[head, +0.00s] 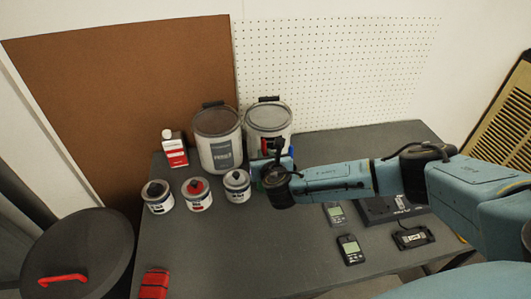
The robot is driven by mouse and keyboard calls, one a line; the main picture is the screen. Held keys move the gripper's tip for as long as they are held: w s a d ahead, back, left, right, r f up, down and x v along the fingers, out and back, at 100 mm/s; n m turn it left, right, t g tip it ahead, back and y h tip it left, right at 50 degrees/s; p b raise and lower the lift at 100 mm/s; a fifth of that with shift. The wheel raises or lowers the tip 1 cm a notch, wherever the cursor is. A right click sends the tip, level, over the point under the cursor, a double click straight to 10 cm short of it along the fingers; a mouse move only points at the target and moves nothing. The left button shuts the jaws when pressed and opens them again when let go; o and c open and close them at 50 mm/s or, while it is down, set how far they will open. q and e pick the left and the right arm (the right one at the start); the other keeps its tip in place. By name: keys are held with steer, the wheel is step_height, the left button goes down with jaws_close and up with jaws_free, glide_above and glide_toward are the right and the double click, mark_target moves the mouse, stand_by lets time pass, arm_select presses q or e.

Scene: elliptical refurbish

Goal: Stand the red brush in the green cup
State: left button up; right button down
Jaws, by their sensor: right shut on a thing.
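My right arm reaches in from the right, and its gripper (277,178) points down over the table behind its middle. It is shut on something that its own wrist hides. A small green patch (261,184) shows just left of the gripper, low down; it may be part of the green cup, but most of it is covered. I cannot make out the red brush. A red patch shows above the gripper against the right bucket, and I cannot tell whether it is the bucket's label. My left gripper is out of view.
Two large buckets (217,150) stand behind the gripper, close to it. Several small paint cans (198,199) and a red-and-white bottle (174,155) stand to the left. Meters (350,250) lie front right, and red blocks (153,284) front left. The table's (240,255) front middle is clear.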

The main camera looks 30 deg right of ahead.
steer(key=shift+f, duration=0.3)
steer(key=c, duration=1.3)
jaws_free()
steer(key=p+v, duration=0.2)
steer(key=v, duration=1.1)
steer(key=shift+s, duration=0.2)
steer(key=shift+a, duration=0.1)
